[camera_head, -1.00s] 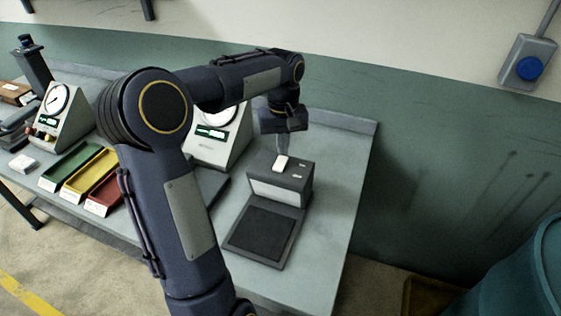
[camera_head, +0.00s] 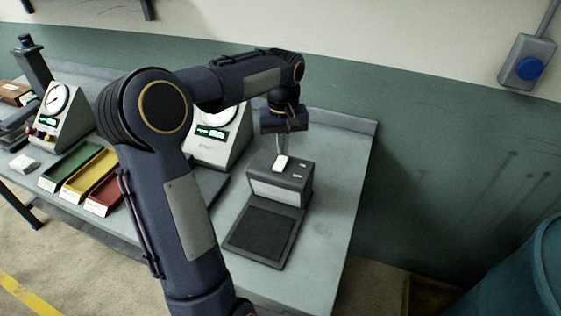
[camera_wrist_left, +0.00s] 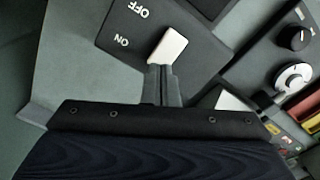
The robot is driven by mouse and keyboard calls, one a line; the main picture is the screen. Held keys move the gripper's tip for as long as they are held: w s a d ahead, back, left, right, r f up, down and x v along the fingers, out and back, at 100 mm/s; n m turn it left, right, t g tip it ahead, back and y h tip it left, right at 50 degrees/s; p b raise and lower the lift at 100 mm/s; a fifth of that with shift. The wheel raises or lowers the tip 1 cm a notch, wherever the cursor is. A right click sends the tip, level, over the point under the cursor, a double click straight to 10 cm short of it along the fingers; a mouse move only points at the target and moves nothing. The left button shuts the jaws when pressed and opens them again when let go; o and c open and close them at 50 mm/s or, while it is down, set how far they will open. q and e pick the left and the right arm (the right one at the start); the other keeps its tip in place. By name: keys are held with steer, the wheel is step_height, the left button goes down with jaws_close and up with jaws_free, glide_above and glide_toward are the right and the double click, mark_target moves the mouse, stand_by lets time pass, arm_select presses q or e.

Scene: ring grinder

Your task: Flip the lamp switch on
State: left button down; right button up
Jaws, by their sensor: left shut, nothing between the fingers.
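The lamp box (camera_head: 280,181) is a dark box with a pale front panel, at the right part of the bench. A white rocker switch (camera_head: 281,163) sits on its top. In the left wrist view the switch (camera_wrist_left: 168,47) lies beside the printed words OFF and ON on the dark top (camera_wrist_left: 118,40). My left gripper (camera_head: 282,153) points down over the box top. In the left wrist view its closed fingertips (camera_wrist_left: 161,68) are at the near edge of the switch, on the ON side; whether they touch cannot be told. My right gripper is not in view.
A dark square pad (camera_head: 263,232) lies in front of the box. A dial gauge unit (camera_head: 217,137) stands left of it. Green (camera_head: 78,164), yellow (camera_head: 90,172) and red (camera_head: 106,193) trays lie farther left.

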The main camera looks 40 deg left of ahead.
mark_target(283, 160)
arm_select(q)
steer(key=shift+f+b, duration=0.65)
steer(key=shift+f, duration=0.4)
steer(key=shift+r, duration=0.1)
stand_by(0.3)
step_height(283, 160, up, 7)
steer(key=p, duration=0.6)
stand_by(0.6)
steer(key=s+d+m+t+h, duration=0.2)
steer(key=s+d+m, duration=0.2)
steer(key=s+d, duration=0.4)
steer(key=s+d+f+m+t+h, duration=0.1)
steer(key=s+d+m+t, duration=0.2)
steer(key=s+d, duration=0.6)
steer(key=s+m, duration=0.1)
steer(key=s, duration=0.3)
steer(key=shift+s+d+f+t+h, duration=0.2)
steer(key=shift+s+f+t+h, duration=0.1)
steer(key=shift+s+h, duration=0.1)
